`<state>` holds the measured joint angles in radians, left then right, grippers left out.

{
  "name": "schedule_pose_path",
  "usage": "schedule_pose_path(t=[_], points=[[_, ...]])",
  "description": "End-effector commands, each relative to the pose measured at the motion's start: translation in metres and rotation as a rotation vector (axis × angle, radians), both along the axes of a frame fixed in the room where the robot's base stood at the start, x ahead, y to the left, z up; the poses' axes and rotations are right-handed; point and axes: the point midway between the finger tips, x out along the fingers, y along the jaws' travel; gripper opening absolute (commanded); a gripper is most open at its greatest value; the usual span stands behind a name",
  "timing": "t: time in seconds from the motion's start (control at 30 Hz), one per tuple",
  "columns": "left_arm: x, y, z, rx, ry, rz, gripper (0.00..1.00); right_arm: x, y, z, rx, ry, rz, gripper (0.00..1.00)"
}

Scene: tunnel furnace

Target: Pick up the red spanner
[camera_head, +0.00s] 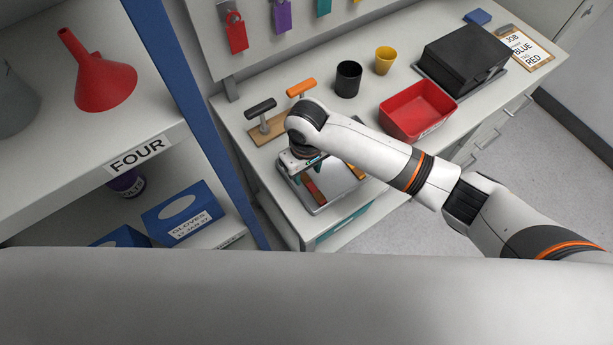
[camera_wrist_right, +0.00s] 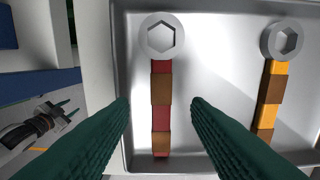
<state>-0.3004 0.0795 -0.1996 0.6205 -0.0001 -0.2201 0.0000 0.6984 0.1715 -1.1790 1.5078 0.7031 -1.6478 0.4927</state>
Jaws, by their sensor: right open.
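The red spanner (camera_wrist_right: 161,118) has a grey hex ring head and a red handle with brown bands. It lies in a pale metal tray (camera_wrist_right: 215,40); in the head view its handle (camera_head: 313,190) shows just below my right gripper (camera_head: 305,172). In the wrist view the green fingers of my right gripper (camera_wrist_right: 158,102) are open, one on each side of the handle, with nothing between them held. How far the fingertips are above the tray floor I cannot tell.
An orange spanner (camera_wrist_right: 265,115) lies parallel in the same tray, right of the right finger. Behind the tray stand a wooden block with black and orange handles (camera_head: 267,130) and a black cup (camera_head: 348,79). A red bin (camera_head: 418,110) is to the right, near my arm.

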Motion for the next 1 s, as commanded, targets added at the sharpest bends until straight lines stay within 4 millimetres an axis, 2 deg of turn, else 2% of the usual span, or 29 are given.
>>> schedule_pose_path(t=[0.03,0.2,0.47,0.57,0.73,0.77,1.0], points=[[0.000,0.001,0.008,0.001,0.000,0.000,0.43,-0.001,-0.003,-0.005,-0.005,0.003,-0.001,0.44],[0.000,0.001,0.009,0.001,0.000,-0.001,0.43,-0.001,-0.002,-0.027,-0.001,0.000,-0.001,0.44],[0.001,0.001,0.009,0.001,0.000,-0.001,0.43,-0.001,-0.002,-0.031,0.000,-0.001,0.000,0.44],[0.001,0.001,0.009,0.001,0.000,-0.001,0.43,-0.001,-0.002,-0.031,0.000,-0.001,0.000,0.31],[0.001,0.001,0.009,0.001,0.000,-0.001,0.43,-0.001,-0.002,-0.031,0.000,-0.001,0.000,0.03],[0.001,0.001,0.009,0.001,0.000,-0.001,0.43,-0.001,-0.002,-0.031,0.000,-0.001,0.000,0.00],[0.001,0.001,0.009,0.001,0.000,-0.001,0.43,0.000,-0.002,-0.030,0.000,-0.002,0.000,0.00]])
